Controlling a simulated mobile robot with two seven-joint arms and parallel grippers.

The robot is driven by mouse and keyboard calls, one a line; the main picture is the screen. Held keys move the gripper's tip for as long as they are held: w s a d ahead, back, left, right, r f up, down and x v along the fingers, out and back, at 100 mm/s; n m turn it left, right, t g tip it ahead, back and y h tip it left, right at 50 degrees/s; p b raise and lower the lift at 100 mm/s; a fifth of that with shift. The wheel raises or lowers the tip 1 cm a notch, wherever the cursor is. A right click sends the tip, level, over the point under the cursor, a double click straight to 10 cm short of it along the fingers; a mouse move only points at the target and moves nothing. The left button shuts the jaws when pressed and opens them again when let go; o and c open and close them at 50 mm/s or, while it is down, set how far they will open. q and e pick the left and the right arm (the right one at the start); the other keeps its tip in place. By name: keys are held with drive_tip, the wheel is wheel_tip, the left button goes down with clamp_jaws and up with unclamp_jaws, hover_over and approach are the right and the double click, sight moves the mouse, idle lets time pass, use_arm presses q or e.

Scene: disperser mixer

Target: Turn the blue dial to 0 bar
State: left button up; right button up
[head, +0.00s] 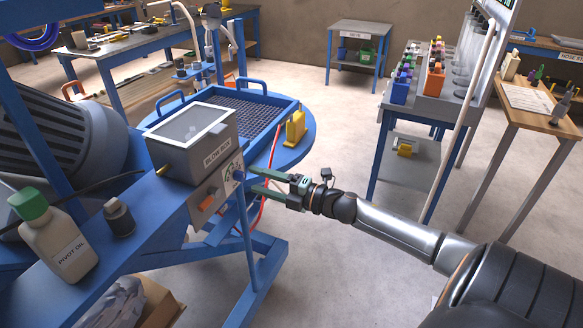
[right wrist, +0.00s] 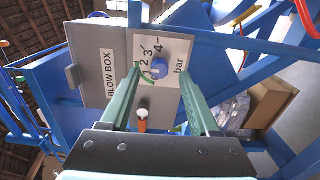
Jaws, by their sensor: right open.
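The blue dial (head: 239,174) sits on the front plate of the grey blow box (head: 190,143). In the right wrist view the blue dial (right wrist: 159,68) is beside printed numbers 1 to 4 and the word "bar". Its pointer is too small to read. My right gripper (head: 252,180) is open, with its green fingers reaching toward the dial plate from the right. In the right wrist view, the fingertips of the right gripper (right wrist: 162,74) lie to either side of the dial. I cannot tell whether they touch it. My left gripper is not in view.
An orange switch (head: 207,201) is below the dial on the box front. A blue mesh tray (head: 243,108) lies behind the box. Open floor is right of the box.

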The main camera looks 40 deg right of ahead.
drive_tip(key=v, duration=0.9)
drive_tip(key=shift+s, duration=0.3)
drive_tip(key=s+a+f+m+g+h+p, duration=0.1)
drive_tip(key=s+a+f+m+h+p, duration=0.2)
drive_tip(key=f+m, duration=0.4)
drive_tip(key=s+a+f+m+g+h, duration=0.25)
drive_tip(key=s+a+f+m, duration=0.2)
drive_tip(key=f+m, duration=0.3)
drive_tip(key=s+a+f+m+g, duration=0.2)
drive_tip(key=s+a+f+m, duration=0.1)
drive_tip(key=a, duration=0.4)
drive_tip(key=s+a+f+m+g+p, duration=0.1)
drive_tip(key=s+a+f+m+g, duration=0.1)
drive_tip(key=a, duration=0.6)
wheel_tip(320, 180, down, 2)
drive_tip(key=s+m+y, duration=0.1)
drive_tip(key=s, duration=0.1)
drive_tip(key=shift+s+a, duration=0.2)
drive_tip(key=shift+s, duration=0.1)
